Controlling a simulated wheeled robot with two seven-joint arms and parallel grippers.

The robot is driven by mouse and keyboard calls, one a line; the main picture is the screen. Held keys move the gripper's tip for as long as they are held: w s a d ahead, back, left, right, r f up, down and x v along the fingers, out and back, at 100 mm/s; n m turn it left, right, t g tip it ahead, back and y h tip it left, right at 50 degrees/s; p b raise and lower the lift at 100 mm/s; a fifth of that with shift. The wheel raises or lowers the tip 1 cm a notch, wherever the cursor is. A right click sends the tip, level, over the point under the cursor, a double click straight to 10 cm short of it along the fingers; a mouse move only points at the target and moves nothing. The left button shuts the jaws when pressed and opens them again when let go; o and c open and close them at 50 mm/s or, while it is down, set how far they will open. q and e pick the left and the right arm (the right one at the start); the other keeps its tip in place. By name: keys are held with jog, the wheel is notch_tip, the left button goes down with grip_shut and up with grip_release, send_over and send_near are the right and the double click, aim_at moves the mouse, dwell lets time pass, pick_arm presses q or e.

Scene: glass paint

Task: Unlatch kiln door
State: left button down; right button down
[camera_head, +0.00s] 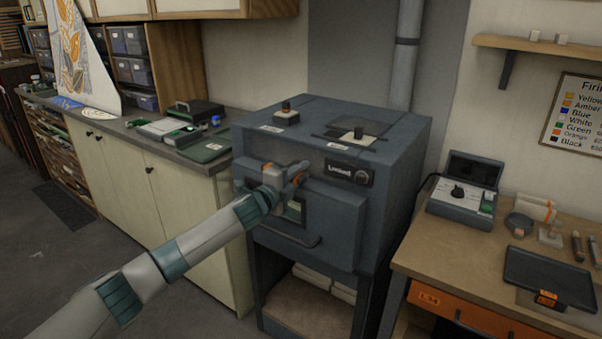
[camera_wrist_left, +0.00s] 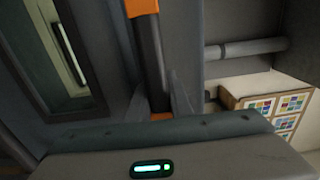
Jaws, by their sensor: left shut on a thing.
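The blue-grey kiln (camera_head: 400,140) stands in the middle of the head view. Its front door (camera_head: 335,225) looks closed and has a small window and a dark bar handle (camera_head: 300,241) below it. My left gripper (camera_head: 294,172) is at the upper part of the door. In the left wrist view, my left gripper (camera_wrist_left: 158,100) is shut on a dark latch lever (camera_wrist_left: 150,50) with an orange end. The door window (camera_wrist_left: 60,50) shows at the left there. My gripper hides much of the latch in the head view. My right gripper is not in view.
A wooden workbench (camera_head: 420,255) with a control box (camera_head: 462,200) and a dark tray (camera_head: 550,278) stands to the right. A counter (camera_head: 150,140) with cabinets is at the left. Folded white pieces lie on the shelf under the kiln. Open floor lies at lower left.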

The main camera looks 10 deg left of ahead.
pick_arm(q)
jog(key=shift+f, duration=0.1)
jog(key=c, duration=1.6)
grip_release()
jog(key=shift+s, duration=0.1)
